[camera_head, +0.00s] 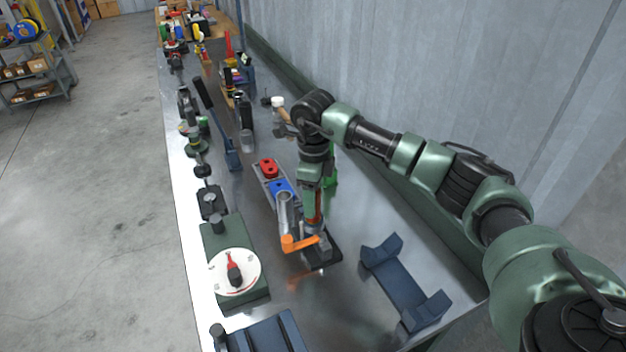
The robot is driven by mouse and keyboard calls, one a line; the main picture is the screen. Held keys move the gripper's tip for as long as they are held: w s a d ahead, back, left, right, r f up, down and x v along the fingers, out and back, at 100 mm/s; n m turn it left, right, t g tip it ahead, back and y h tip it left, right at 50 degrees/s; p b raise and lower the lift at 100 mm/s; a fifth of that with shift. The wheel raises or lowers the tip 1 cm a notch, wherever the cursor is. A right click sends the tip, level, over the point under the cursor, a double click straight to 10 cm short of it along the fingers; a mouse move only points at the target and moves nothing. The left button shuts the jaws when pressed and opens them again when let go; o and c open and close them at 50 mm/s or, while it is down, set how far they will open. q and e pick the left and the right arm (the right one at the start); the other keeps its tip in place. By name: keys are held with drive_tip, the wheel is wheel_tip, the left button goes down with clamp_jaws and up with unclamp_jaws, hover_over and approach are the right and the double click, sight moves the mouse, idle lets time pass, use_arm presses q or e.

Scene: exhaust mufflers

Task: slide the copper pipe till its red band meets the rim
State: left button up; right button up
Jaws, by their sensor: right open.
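My right arm comes in from the right and reaches down over the bench. My right gripper (314,232) is open, low beside an orange bent piece (299,243) that looks like the copper pipe. A grey metal tube (285,210) rises just left of the gripper and meets or overlaps the orange piece. I cannot tell whether the fingers touch the pipe. The red band and the rim are too small or hidden to make out. My left gripper is not in view.
A blue cradle (405,285) lies on the metal bench (365,325) at right. A green box with a white dial (234,271) stands at left. Red (269,168) and blue (283,189) parts lie behind the tube. Tools crowd the far bench; a wall runs along the right.

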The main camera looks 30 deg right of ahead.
drive_tip(key=shift+f, duration=0.95)
clamp_jaws()
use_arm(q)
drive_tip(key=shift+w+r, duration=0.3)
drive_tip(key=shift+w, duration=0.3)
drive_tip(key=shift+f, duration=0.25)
use_arm(e)
drive_tip(key=shift+f, duration=0.25)
use_arm(q)
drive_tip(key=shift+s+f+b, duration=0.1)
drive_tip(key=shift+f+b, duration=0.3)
drive_tip(key=shift+b, duration=0.15)
use_arm(e)
drive_tip(key=shift+f, duration=0.55)
unclamp_jaws()
